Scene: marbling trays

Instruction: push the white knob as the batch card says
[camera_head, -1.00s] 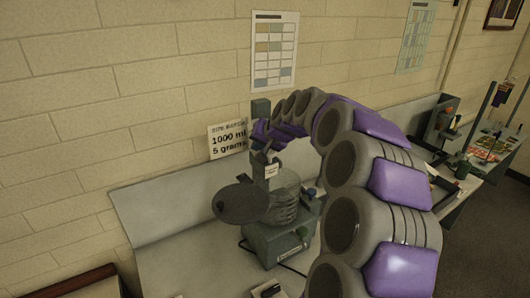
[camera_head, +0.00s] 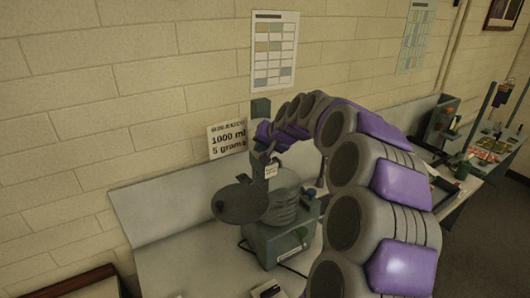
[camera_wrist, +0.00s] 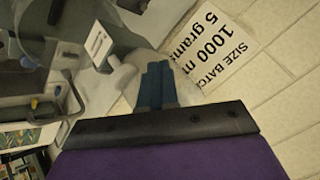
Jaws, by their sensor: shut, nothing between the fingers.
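The batch card (camera_head: 228,138) on the wall reads "SIZE BATCH 1000 ml 5 grams"; it also shows, turned, in the wrist view (camera_wrist: 225,45). A grey-green machine (camera_head: 278,241) with a dark rounded head stands on the bench below it. A small white tag (camera_head: 271,171) hangs on the machine's upright. My gripper (camera_wrist: 156,72) is shut and empty, its dark blue fingers together near the top of the machine. A pale, blurred rounded shape (camera_wrist: 121,76) shows beside the fingers; I cannot tell if it is the white knob or if they touch it.
A wall chart (camera_head: 274,52) hangs above the machine. The pale bench (camera_head: 180,262) has bare room left of the machine. A small device (camera_head: 268,290) lies at its front. Another machine (camera_head: 440,123) and a stand with colourful sheets (camera_head: 492,146) are farther right.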

